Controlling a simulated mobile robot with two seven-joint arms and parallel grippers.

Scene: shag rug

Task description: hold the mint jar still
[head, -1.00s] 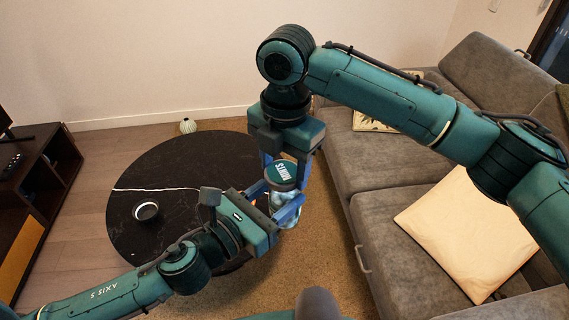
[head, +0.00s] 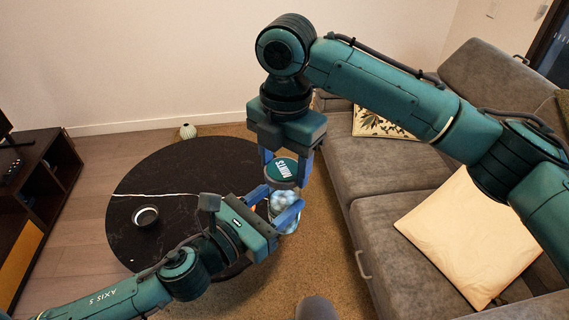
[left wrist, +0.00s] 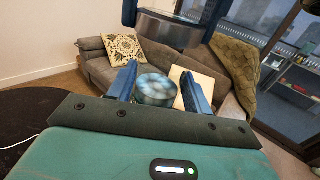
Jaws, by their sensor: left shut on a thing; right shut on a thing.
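The mint jar (head: 284,199) is clear glass, open at the top, with pale blue and white mints inside. It stays upright between the fingers of my left gripper (head: 279,204), which is shut on it. It also shows in the left wrist view (left wrist: 155,90), mints visible through its open mouth. The lid (head: 281,169) is dark teal with white "MINTS" lettering. My right gripper (head: 286,164) is shut on it from above. In the left wrist view the lid (left wrist: 168,28) hangs above the jar, apart from it. The fingers hide part of the jar's sides.
A round black table (head: 170,170) lies left of the jar, with a small bowl (head: 146,215) and a white cord (head: 155,193) on it. A grey sofa (head: 375,172) with a cream cushion (head: 468,235) stands at right. A dark cabinet (head: 38,185) stands at far left.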

